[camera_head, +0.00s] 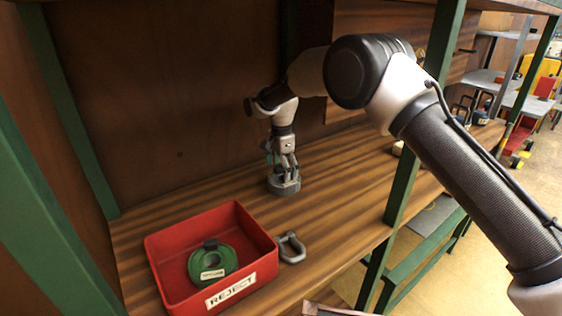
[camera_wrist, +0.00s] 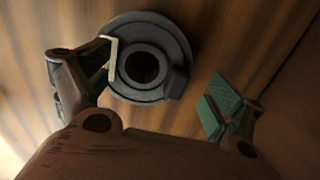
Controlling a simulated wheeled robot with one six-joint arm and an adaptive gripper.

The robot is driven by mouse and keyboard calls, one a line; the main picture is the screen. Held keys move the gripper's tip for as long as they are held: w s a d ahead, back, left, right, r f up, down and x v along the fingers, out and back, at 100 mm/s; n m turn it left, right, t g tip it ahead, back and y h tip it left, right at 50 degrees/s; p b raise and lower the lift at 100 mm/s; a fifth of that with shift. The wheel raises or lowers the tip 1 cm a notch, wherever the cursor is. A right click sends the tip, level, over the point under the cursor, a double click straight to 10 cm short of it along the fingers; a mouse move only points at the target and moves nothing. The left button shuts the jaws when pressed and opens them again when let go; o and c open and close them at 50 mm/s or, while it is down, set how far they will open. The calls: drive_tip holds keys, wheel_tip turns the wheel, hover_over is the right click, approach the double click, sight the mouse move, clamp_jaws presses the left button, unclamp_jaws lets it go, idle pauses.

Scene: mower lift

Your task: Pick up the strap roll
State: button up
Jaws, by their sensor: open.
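A grey strap roll (camera_head: 284,186) lies flat on the wooden shelf, below my gripper (camera_head: 284,168). In the wrist view the roll (camera_wrist: 148,88) shows as a grey ring with a dark round hole and a small block on its right side. My gripper (camera_wrist: 160,84) is open, its fingers spread to the left and right of the picture. The left fingertip overlaps the left part of the ring; the right fingertip is apart from it. I cannot tell whether a finger touches the roll. A second, green roll (camera_head: 196,266) with a pale label lies in the red bin.
The red bin (camera_head: 258,230), labelled REJECT, stands on the shelf (camera_head: 335,172) at the front left. A grey shackle (camera_head: 291,248) lies beside it. Green posts (camera_head: 398,200) frame the shelf, and a brown back panel stands behind. The shelf right of the roll is fairly clear.

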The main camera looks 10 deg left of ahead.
drive_tip(key=shift+f, duration=0.2)
drive_tip(key=c, duration=1.6)
drive_tip(key=shift+f, duration=0.1)
